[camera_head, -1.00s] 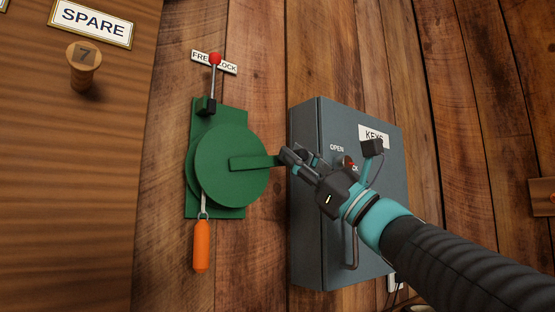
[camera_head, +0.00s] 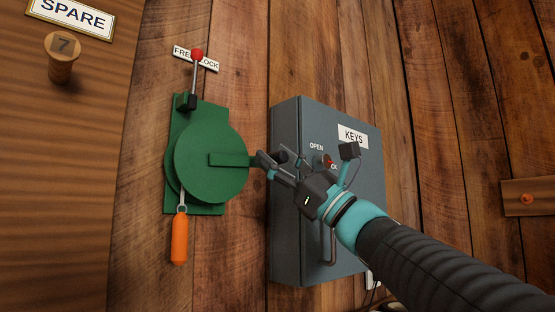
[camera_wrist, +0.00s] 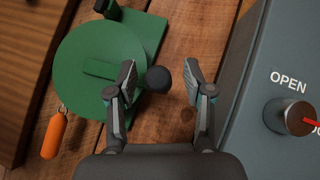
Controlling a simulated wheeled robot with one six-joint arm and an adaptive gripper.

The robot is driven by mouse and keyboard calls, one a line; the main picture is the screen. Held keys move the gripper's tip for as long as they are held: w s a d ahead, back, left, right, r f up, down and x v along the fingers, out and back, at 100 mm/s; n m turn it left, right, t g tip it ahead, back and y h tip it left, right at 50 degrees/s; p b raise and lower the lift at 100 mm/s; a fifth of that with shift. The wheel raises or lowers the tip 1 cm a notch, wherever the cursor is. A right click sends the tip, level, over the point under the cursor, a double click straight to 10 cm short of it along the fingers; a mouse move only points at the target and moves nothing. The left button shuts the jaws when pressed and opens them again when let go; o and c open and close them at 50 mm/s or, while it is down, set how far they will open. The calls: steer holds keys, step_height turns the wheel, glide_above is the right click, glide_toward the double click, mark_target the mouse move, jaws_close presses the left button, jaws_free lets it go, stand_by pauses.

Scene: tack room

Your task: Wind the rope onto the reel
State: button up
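The green reel (camera_head: 210,183) is a round disc on a green wall plate (camera_head: 196,210). Its crank arm (camera_head: 230,160) points right toward my gripper (camera_head: 272,160). In the wrist view, a dark round knob (camera_wrist: 158,79) lies between the fingers of my gripper (camera_wrist: 160,84), nearer the left finger. The fingers are apart, with a clear gap to the right one; contact on the left is unclear. A short pale rope (camera_head: 182,200) hangs from the reel to an orange toggle (camera_head: 179,240). A red-knobbed lever (camera_head: 196,76) stands upright before the FREE/LOCK label (camera_head: 181,51).
A grey KEYS box (camera_head: 292,240) with an OPEN knob (camera_wrist: 290,115) stands close right of the reel, behind my gripper. A wooden panel (camera_head: 60,180) with a SPARE sign (camera_head: 72,14) and peg 7 (camera_head: 62,62) is at left. The plank wall below the reel is clear.

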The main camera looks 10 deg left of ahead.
steer(key=v, duration=1.2)
stand_by(0.4)
